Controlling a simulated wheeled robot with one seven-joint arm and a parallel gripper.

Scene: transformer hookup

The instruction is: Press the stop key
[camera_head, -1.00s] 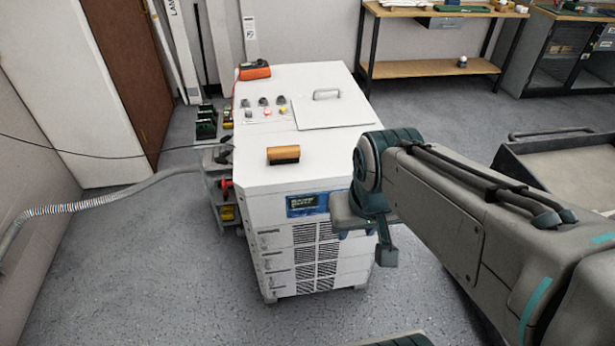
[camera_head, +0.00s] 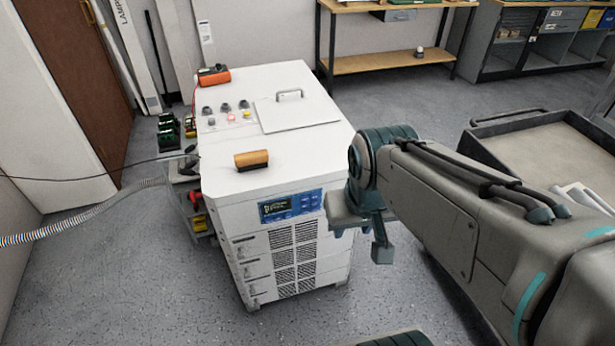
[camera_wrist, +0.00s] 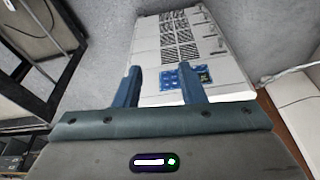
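A white cabinet (camera_head: 296,165) stands ahead of me. On its upper front edge is a blue panel (camera_head: 290,206) with a dark display and small keys. The panel also shows in the wrist view (camera_wrist: 185,78), upside down, partly behind a finger. The key labels are too small to read, so I cannot tell which is the stop key. My gripper (camera_wrist: 160,82) is open and empty, its two blue fingers apart, and the panel lies beyond them. In the head view my gripper is right of the cabinet, apart from the panel.
On the cabinet top are a brown-topped block (camera_head: 252,160), a handled lid (camera_head: 295,111), knobs with a red button (camera_head: 231,118), and an orange device (camera_head: 214,75). A grey hose (camera_head: 90,213) runs left. A grey cart (camera_head: 545,150) stands right. Floor before the cabinet is clear.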

